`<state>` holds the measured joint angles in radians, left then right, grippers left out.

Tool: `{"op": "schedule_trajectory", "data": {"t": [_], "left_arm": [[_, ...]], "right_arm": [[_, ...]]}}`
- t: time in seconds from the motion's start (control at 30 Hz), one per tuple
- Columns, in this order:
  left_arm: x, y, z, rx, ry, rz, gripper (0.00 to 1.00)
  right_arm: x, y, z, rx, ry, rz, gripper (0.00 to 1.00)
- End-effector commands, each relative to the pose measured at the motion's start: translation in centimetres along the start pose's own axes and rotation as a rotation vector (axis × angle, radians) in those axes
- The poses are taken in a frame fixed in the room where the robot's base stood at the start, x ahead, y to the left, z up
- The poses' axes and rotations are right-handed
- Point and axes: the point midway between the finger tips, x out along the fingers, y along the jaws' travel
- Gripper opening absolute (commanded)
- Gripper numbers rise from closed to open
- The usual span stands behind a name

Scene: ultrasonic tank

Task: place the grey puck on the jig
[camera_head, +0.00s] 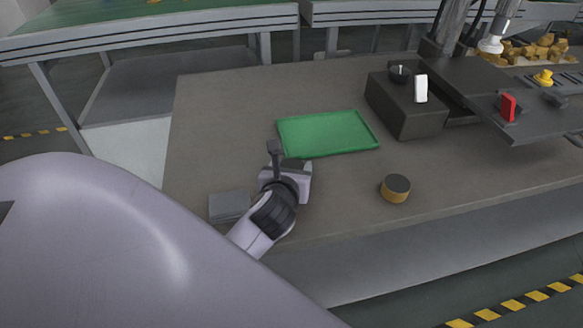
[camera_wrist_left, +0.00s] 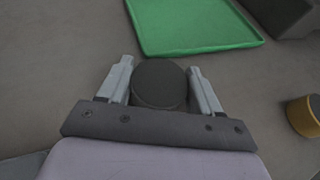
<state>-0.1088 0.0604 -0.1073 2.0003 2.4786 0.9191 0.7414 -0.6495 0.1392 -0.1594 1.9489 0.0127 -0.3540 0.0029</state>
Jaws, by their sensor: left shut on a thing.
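The grey puck (camera_wrist_left: 158,82) is a dark, round, flat-topped piece between the two fingers of my left gripper (camera_wrist_left: 160,68) in the left wrist view. The fingers are shut on its sides. In the head view my left gripper (camera_head: 290,164) is at the near left edge of the green tray, and its own body mostly hides the puck. I cannot tell how far the puck is above the table. A flat grey block (camera_head: 228,206) lies left of the gripper; I cannot tell whether it is the jig. My right gripper is not in view.
The green tray (camera_head: 328,134) is empty. A yellow-sided puck with a dark top (camera_head: 396,190) stands to the right. A dark box (camera_head: 405,112) with a knob and a white piece stands behind it, beside a dark shelf with a red part (camera_head: 508,106).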

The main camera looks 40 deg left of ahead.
Motion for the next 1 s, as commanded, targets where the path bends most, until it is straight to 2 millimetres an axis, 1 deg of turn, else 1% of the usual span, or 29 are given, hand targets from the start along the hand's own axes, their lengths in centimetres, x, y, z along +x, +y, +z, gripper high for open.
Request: {"op": "schedule_trajectory", "data": {"t": [0.1, 0.13, 0.17, 0.2, 0.47, 0.57, 0.67, 1.0], "left_arm": [[0.1, 0.0, -0.3, -0.001, -0.002, 0.0, 0.25], [0.2, 0.0, -0.4, -0.001, 0.0, 0.0, 0.67], [0.1, 0.0, -0.3, -0.001, 0.0, 0.0, 0.77], [0.1, 0.0, -0.3, -0.001, 0.0, 0.0, 0.9], [0.1, 0.0, -0.3, 0.0, 0.0, 0.0, 0.9], [-0.1, 0.0, 0.2, 0.0, -0.001, 0.0, 0.9], [-1.0, -0.1, 0.0, -0.002, 0.002, -0.001, 0.9], [-6.0, 0.0, 0.0, -0.002, 0.001, -0.001, 0.9]], "right_arm": [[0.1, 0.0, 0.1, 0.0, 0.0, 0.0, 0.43], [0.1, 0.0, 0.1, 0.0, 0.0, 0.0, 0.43], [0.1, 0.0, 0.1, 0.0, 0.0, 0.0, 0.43], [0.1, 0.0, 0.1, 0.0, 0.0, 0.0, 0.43], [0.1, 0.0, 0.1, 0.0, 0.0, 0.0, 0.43], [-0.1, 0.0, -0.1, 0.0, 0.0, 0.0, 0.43], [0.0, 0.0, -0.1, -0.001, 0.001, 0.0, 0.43], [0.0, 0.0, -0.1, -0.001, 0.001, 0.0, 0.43]]}}
